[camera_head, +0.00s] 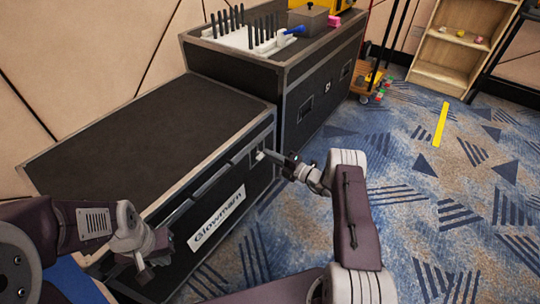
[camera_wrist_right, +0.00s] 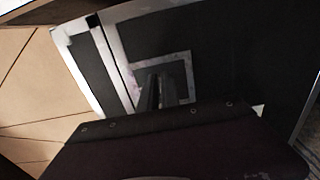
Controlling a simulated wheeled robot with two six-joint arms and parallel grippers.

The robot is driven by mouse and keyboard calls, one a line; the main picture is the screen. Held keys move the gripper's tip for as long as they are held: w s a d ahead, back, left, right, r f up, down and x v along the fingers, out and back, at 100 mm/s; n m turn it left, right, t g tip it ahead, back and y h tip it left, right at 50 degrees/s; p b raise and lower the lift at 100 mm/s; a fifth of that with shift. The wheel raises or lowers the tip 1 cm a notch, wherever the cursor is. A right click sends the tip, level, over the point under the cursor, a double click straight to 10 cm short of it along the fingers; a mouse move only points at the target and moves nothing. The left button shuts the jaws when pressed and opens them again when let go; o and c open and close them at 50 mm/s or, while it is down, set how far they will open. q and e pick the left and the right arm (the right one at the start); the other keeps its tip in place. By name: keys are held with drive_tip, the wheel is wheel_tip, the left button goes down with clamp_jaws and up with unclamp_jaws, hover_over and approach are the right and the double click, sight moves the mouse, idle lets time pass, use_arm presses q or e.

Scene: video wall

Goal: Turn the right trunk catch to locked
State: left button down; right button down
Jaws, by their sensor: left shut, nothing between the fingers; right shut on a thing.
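The black trunk (camera_head: 130,130) with metal edges stands against the wall, its lid down. The right trunk catch (camera_head: 257,155) is on its front face near the right end. In the right wrist view its square pale metal plate (camera_wrist_right: 183,65) shows around my fingers. My right gripper (camera_head: 270,157) is shut on the catch; the fingers (camera_wrist_right: 150,93) hide the part between them, so I cannot tell how far it is turned. My left gripper (camera_head: 148,270) is shut and empty, low in front of the trunk's left end.
A white label (camera_head: 217,218) is on the trunk's front. A taller black case (camera_head: 320,100) stands right beside it, carrying a white rack of black sticks (camera_head: 240,35). A wooden shelf (camera_head: 455,50) is farther back. Patterned carpet (camera_head: 430,190) is open to the right.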

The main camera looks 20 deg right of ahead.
drive_tip(key=shift+f, duration=0.1)
idle(0.4)
drive_tip(key=c, duration=1.6)
unclamp_jaws()
drive_tip(key=p+v, duration=0.4)
drive_tip(key=v, duration=0.5)
